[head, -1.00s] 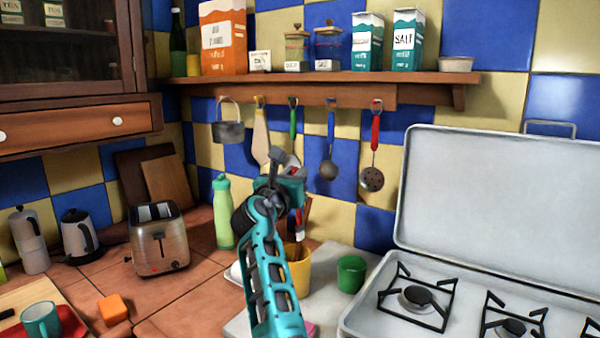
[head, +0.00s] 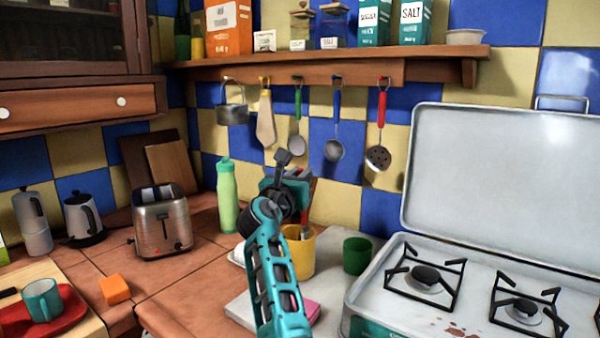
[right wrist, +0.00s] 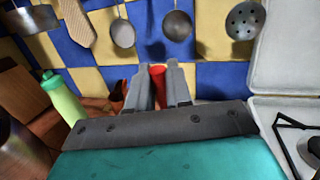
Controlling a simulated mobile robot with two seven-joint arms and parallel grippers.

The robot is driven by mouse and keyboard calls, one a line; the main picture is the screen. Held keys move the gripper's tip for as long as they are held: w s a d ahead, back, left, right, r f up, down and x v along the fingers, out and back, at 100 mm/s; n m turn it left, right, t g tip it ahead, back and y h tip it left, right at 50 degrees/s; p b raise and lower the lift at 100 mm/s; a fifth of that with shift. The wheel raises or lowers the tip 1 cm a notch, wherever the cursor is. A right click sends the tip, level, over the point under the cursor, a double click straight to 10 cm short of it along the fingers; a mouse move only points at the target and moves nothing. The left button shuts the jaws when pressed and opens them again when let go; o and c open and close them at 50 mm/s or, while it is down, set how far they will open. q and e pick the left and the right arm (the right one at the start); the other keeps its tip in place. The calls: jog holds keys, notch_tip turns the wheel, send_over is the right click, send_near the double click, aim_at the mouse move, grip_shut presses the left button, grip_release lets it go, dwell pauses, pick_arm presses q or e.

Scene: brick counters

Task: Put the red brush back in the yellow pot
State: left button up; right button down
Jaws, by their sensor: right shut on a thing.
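The yellow pot (head: 302,262) stands on the counter, partly hidden behind my right arm. My right gripper (right wrist: 158,70) is above the pot, its fingers pointing toward the tiled wall. It is shut on the red brush (right wrist: 157,71), whose red end shows between the fingertips in the right wrist view. In the head view, a narrow red and pale part shows below the gripper, just over the pot's rim. I cannot tell whether its lower end is inside the pot. My left gripper is not in view.
A green cup (head: 357,256) stands right of the pot, beside the stove (head: 430,290). A green bottle (head: 227,195) and a toaster (head: 162,222) stand left. Utensils hang from the shelf (head: 340,70) behind. A pink-covered item (head: 309,309) lies in front of the pot.

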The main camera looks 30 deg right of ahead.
jog(key=shift+f+b, duration=0.95)
jog(key=shift+f, duration=1.2)
jog(key=shift+f+b, duration=0.4)
jog(key=shift+f, duration=0.45)
jog(key=c, duration=1)
grip_release()
jog(key=shift+o, duration=0.2)
